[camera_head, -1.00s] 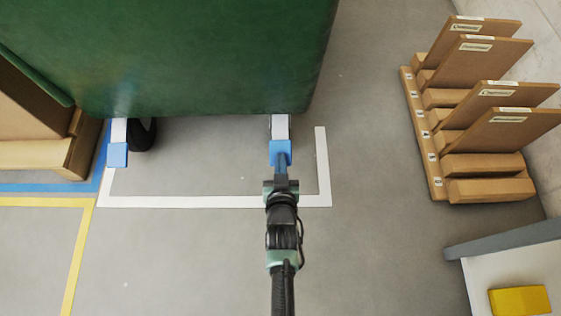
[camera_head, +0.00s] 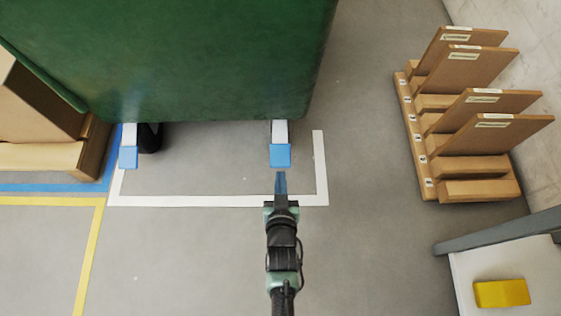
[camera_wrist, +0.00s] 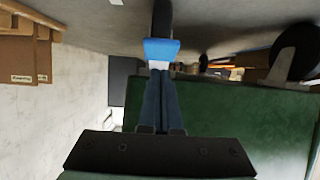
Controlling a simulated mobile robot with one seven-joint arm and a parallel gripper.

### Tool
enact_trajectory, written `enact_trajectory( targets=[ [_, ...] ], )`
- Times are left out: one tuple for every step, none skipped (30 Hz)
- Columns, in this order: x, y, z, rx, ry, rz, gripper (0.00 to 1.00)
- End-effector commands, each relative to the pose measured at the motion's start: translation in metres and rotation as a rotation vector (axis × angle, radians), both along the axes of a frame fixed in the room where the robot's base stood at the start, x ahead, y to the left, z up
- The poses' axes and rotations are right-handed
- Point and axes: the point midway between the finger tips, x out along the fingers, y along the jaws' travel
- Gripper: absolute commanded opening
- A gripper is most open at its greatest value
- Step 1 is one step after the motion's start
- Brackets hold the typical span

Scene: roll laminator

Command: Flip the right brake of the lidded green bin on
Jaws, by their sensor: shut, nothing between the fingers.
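The green bin (camera_head: 190,60) fills the upper left of the head view, seen from above; it also shows in the wrist view (camera_wrist: 215,125). Its right brake is a blue pedal (camera_head: 280,155) on a white bracket below the bin's near edge; the wrist view shows the blue pedal (camera_wrist: 161,49) just beyond my fingertips. The left brake, another blue pedal (camera_head: 128,157), sits by a black wheel. My gripper (camera_head: 281,174) is shut and empty, just in front of the right pedal, with a small gap in the head view. How far the pedal is tilted is hard to tell.
White floor tape (camera_head: 220,201) outlines the bin's spot. A wooden rack of upright boards (camera_head: 410,140) stands to the right. A white table with a yellow block (camera_head: 502,293) is at lower right. A wooden pallet (camera_head: 50,157) stands left of the bin. The floor in front is clear.

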Motion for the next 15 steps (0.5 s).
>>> enact_trajectory(
  targets=[
    [-0.012,0.0,0.004,0.0,0.002,0.0,0.0],
    [-0.018,0.0,0.002,0.0,0.003,0.0,0.0],
    [-0.025,0.0,0.002,0.0,0.001,0.0,0.0],
    [-0.03,0.0,0.001,0.0,0.001,0.0,0.0],
    [-0.035,0.0,0.0,0.0,0.0,0.0,0.0],
    [-0.039,0.0,-0.001,0.0,-0.001,0.0,0.0],
    [-0.043,0.0,-0.001,0.0,-0.003,0.0,0.0],
    [-0.046,0.0,-0.002,0.0,-0.003,0.0,0.0],
    [-0.049,0.0,-0.003,0.001,-0.003,0.0,0.0],
    [-0.05,0.0,-0.003,0.001,-0.004,0.0,0.0],
    [-0.051,0.0,-0.003,0.001,-0.006,0.0,0.0],
    [-0.053,0.0,-0.003,0.001,-0.007,0.0,0.0],
    [-0.053,0.0,-0.003,0.001,-0.007,0.0,0.0],
    [-0.054,0.0,-0.004,0.001,-0.007,0.0,0.0],
    [-0.054,0.0,-0.004,0.001,-0.007,0.0,0.0]
  ],
)
